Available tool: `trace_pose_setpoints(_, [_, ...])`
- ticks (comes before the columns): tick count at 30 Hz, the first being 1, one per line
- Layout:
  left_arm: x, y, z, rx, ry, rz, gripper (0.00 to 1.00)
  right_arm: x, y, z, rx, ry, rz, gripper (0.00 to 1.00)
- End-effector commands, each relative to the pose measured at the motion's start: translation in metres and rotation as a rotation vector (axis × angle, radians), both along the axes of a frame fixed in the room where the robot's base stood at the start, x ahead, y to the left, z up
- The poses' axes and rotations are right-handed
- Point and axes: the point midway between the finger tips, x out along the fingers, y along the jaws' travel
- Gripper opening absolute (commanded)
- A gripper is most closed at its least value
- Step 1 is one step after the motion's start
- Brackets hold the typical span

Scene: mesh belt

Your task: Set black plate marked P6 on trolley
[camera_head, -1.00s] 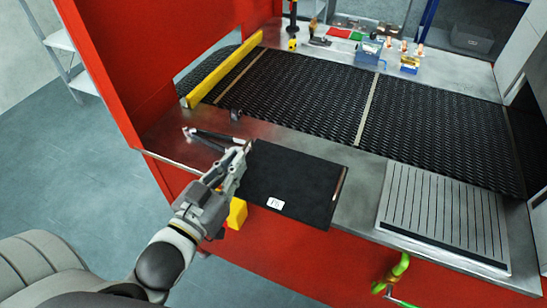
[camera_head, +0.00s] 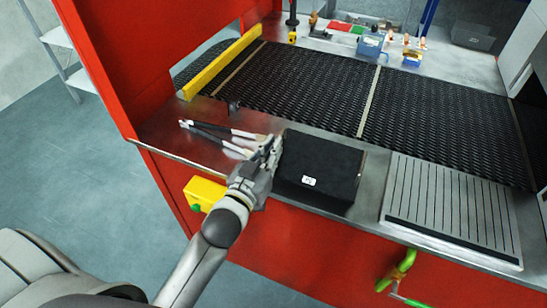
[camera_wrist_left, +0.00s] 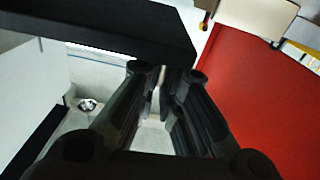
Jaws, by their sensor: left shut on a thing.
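The black plate (camera_head: 325,155) is at the front edge of the red machine's metal ledge, with a small white label on its near part. The label is too small to read. My left gripper (camera_head: 274,150) is shut on the plate's left edge. In the left wrist view the plate (camera_wrist_left: 100,25) fills the upper left, in front of the dark fingers (camera_wrist_left: 165,75). The plate looks raised off the ledge, with a dark area under its near side; I cannot tell how high. My right gripper is not in view. I cannot make out a trolley.
A long-handled tool (camera_head: 215,132) lies just left of my gripper. A slotted grey panel (camera_head: 450,205) is to the right. The black mesh belt (camera_head: 310,85) lies behind, with a yellow bar (camera_head: 222,63) at its left. A yellow box (camera_head: 203,193) and green handle (camera_head: 398,272) are on the front.

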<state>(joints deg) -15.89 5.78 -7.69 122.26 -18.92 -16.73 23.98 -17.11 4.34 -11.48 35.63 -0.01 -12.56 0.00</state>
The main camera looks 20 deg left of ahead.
Motion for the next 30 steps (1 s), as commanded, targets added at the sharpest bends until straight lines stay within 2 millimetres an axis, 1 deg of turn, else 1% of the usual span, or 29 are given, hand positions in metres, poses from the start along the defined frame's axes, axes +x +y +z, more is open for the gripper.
trace_pose_setpoints(1, [0.002,-0.001,0.001,-0.004,-0.007,-0.001,0.00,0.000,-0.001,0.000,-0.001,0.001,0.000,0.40])
trace_pose_setpoints(3, [0.007,-0.003,-0.006,-0.004,-0.005,-0.002,0.00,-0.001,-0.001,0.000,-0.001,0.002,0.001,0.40])
trace_pose_setpoints(6, [0.005,-0.002,-0.021,-0.004,-0.001,0.000,0.00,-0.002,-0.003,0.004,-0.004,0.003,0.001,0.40])
trace_pose_setpoints(9, [0.005,-0.003,-0.030,-0.005,-0.004,-0.002,0.00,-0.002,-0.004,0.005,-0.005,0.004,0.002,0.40])
trace_pose_setpoints(22, [0.005,-0.002,-0.037,-0.004,-0.006,-0.002,0.00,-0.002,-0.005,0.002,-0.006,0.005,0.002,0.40])
trace_pose_setpoints(23, [0.004,-0.002,-0.040,-0.001,0.000,0.000,0.09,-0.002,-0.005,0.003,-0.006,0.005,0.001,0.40])
trace_pose_setpoints(24, [0.004,-0.002,-0.039,-0.001,0.000,0.000,0.14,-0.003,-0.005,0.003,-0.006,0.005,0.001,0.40])
trace_pose_setpoints(25, [0.004,-0.002,-0.039,-0.001,0.001,0.000,0.16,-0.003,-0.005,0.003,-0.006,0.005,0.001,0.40])
trace_pose_setpoints(30, [0.004,-0.002,-0.039,0.000,0.001,0.000,0.16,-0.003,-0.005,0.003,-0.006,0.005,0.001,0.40])
